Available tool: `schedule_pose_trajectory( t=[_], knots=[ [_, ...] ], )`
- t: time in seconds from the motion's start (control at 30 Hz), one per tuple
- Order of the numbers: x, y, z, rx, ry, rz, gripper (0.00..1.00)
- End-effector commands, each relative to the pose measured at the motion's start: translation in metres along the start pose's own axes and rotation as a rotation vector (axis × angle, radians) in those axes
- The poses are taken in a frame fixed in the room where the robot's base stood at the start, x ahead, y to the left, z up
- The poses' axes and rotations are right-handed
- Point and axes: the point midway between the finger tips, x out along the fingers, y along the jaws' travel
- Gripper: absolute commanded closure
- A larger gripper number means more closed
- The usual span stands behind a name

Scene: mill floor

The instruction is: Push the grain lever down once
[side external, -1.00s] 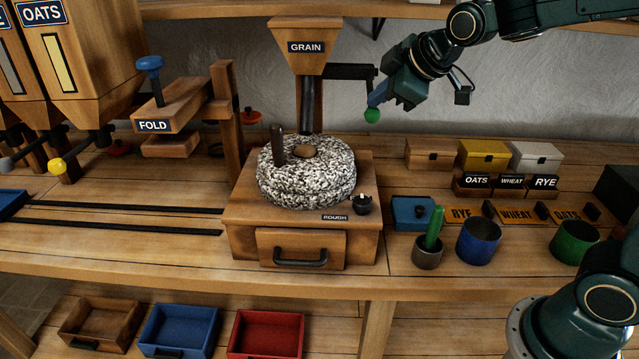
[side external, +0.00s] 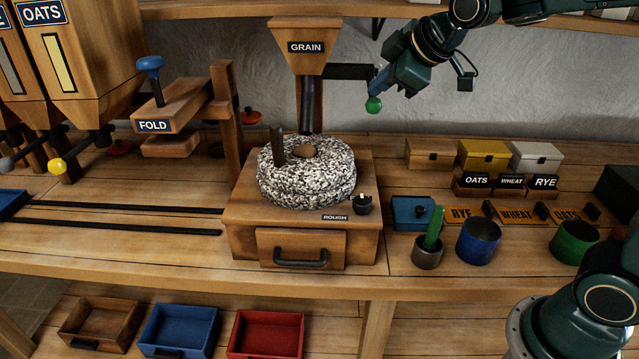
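The grain hopper (side external: 306,47) is a wooden funnel with a GRAIN label above the millstone. Its lever (side external: 348,72) is a black arm reaching right from below the hopper. A green ball knob (side external: 373,105) shows at the lever's end, lower than the arm. My gripper (side external: 379,88) comes in from the upper right, with its blue fingers just above the knob and seeming to touch it. The fingers hide the part between knob and arm. I cannot tell whether they are closed around anything.
The speckled millstone (side external: 306,178) with its upright handle stands below left of my gripper. Small labelled boxes (side external: 483,155) stand at the right, with blue (side external: 479,242) and green (side external: 575,243) cups in front. The FOLD press (side external: 172,105) is at left.

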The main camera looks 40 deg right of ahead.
Motion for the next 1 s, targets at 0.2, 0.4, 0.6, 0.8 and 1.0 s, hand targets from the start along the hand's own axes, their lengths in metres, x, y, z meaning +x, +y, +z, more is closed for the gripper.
schedule_pose_trajectory(
  t=[0.2, 0.4, 0.6, 0.8, 1.0],
  knots=[
    [-0.006, 0.005, -0.004, 0.001, -0.001, 0.001, 1.00],
    [-0.012, 0.009, -0.009, 0.000, -0.001, 0.001, 1.00],
    [-0.018, 0.014, -0.013, 0.000, 0.000, 0.002, 1.00],
    [-0.023, 0.017, -0.016, 0.000, 0.000, 0.001, 1.00],
    [-0.024, 0.017, -0.017, 0.000, 0.000, 0.001, 1.00]
  ],
)
